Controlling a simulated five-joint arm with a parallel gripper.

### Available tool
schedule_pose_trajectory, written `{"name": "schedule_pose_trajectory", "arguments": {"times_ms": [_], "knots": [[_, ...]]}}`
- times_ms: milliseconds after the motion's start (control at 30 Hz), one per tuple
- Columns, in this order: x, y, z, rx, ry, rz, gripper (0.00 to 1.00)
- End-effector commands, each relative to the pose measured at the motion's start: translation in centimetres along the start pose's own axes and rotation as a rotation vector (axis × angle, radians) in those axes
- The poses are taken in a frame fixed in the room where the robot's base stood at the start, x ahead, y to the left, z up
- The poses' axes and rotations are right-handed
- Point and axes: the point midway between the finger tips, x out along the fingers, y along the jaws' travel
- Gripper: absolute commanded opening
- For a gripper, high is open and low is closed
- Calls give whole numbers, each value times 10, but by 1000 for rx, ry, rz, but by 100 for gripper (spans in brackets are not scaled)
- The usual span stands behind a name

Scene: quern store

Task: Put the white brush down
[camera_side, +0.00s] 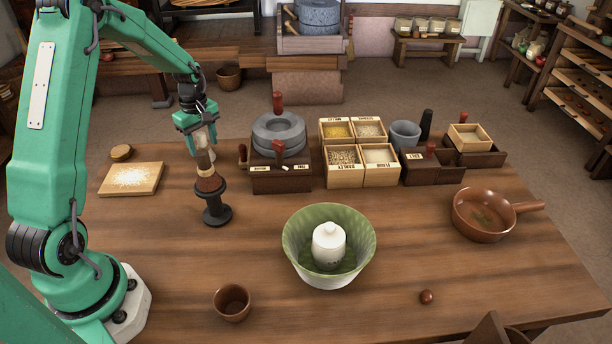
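My gripper (199,141) is at the left of the table, pointing down, with its fingers around the top of a brush (204,163). The brush has a pale upper part, a dark middle and a reddish-brown lower end. It is nearly upright, leaning slightly. Its lower end is at the top of a black stand (215,213) with a round foot. I cannot tell whether the stand bears its weight. The fingers appear shut on the brush, though the contact is small in view.
A board with pale powder (131,179) lies left of the stand. A quern (279,137) and grain boxes (344,178) stand to the right. A green bowl (301,268) holds a white knobbed object (329,246). A brown cup (232,303) stands in front. The front left-centre wood is mostly clear.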

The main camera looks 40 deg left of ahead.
Motion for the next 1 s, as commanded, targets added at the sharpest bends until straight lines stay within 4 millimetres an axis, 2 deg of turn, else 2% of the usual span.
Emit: {"name": "schedule_pose_trajectory", "arguments": {"times_ms": [267,467,1000], "knots": [[-3,0,0,0,0,1,53],[-16,1,0,0,1,3,53],[-97,1,0,0,2,3,53]]}}
